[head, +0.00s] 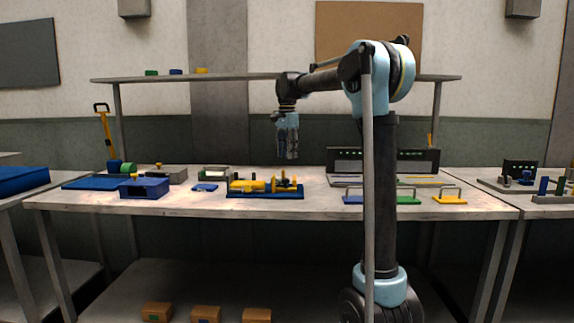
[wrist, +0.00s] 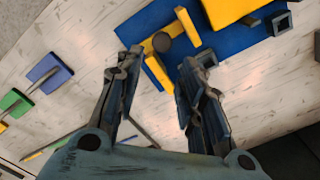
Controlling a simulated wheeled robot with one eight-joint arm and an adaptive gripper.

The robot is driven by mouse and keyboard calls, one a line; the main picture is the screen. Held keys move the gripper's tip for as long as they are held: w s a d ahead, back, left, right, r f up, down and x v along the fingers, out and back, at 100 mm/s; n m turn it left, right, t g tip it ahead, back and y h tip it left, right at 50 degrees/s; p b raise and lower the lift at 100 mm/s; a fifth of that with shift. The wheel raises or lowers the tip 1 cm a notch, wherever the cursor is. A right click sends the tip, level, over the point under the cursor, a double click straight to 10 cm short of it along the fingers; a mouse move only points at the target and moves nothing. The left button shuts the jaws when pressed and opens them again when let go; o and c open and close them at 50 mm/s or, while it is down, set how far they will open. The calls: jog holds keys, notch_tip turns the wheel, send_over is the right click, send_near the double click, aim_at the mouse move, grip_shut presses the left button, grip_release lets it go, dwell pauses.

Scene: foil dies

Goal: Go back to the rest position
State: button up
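My gripper (head: 288,156) hangs from my raised arm, pointing down above the workbench (head: 330,207). In the wrist view its two fingers (wrist: 161,60) are spread apart, with nothing seen held between them. Below it lies a blue base plate (head: 286,195) with yellow parts (head: 250,186) on it. The same blue plate (wrist: 240,48) shows beyond the fingertips in the wrist view, with yellow bars and a dark round knob. The gripper appears to be clear above these parts.
Blue, green and yellow plates with handles (head: 409,199) stand at the bench's right front. A blue box (head: 145,190) and a small blue part (head: 204,188) lie to the left. A grey panel with green lights (head: 415,158) stands behind. A shelf (head: 240,78) runs along the back.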

jog(key=shift+r, duration=0.65)
jog(key=s+d+f+n, duration=0.1)
jog(key=s+d+f, duration=0.25)
jog(key=s, duration=0.35)
jog(key=s+d+f+n+t, duration=0.1)
jog(key=s+d+f+n, duration=0.1)
jog(key=s+d, duration=0.35)
jog(key=s+d+f+n, duration=0.1)
jog(key=s+d+f, duration=0.25)
jog(key=s, duration=0.35)
jog(key=s+d+f+n, duration=0.2)
jog(key=s+d+f, duration=0.2)
jog(key=s+f, duration=0.6)
jog(key=s+d+f+n+t, duration=0.1)
jog(key=s+d+f+n, duration=0.2)
jog(key=s+f, duration=0.8)
jog(key=shift+d+f+n, duration=0.3)
jog(key=shift+d+f, duration=0.1)
jog(key=shift+f, duration=0.4)
